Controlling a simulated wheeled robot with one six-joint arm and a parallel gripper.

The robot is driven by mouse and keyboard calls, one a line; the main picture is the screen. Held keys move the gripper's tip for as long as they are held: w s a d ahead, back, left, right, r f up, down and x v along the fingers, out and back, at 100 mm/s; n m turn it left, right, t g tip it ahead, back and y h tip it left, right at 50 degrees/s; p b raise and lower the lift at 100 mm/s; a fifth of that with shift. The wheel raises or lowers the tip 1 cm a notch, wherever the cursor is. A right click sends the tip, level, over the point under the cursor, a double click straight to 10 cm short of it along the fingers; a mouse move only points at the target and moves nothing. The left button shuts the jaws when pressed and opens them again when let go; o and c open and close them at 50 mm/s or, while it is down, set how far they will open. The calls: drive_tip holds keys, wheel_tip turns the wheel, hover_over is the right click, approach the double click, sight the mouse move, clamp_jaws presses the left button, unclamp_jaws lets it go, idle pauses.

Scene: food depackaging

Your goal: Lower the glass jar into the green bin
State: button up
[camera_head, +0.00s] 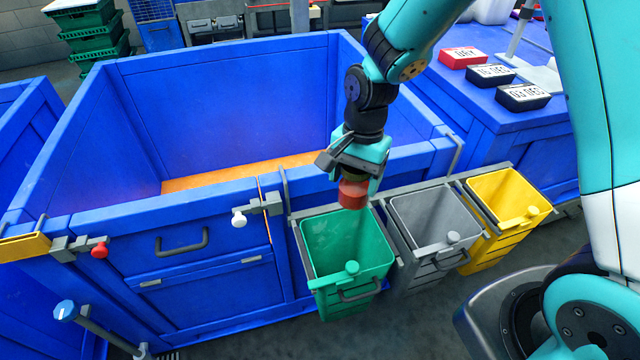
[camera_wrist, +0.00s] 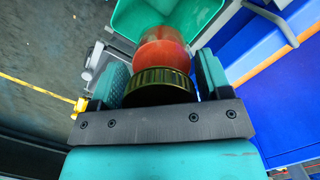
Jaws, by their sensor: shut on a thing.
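The glass jar (camera_head: 353,193) has reddish contents and a gold-coloured lid. My gripper (camera_head: 352,172) points down and is shut on the jar near its lid. In the wrist view the jar (camera_wrist: 160,50) sits between the two fingers of my gripper (camera_wrist: 160,82), with its lid closest to the camera. The green bin (camera_head: 346,247) hangs on the front of the big blue container. The jar is above the bin, over its back rim area. The bin looks empty in the head view. Part of the green bin (camera_wrist: 127,17) shows beyond the jar in the wrist view.
A grey bin (camera_head: 436,219) and a yellow bin (camera_head: 507,199) hang to the right of the green one. The large blue container (camera_head: 215,105) stands behind and left. A blue table (camera_head: 545,118) at the right holds small labelled boxes.

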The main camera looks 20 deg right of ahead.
drive_tip(key=shift+a+f, duration=0.15)
drive_tip(key=shift+f, duration=0.05)
drive_tip(key=shift+f+b, duration=0.35)
drive_tip(key=shift+b, duration=0.1)
wheel_tip(320, 180, down, 9)
drive_tip(key=b, duration=0.8)
drive_tip(key=shift+a, duration=0.1)
wheel_tip(320, 180, down, 32)
drive_tip(key=b, duration=2)
drive_tip(key=shift+r, duration=0.25)
idle(2.2)
drive_tip(key=shift+a, duration=0.1)
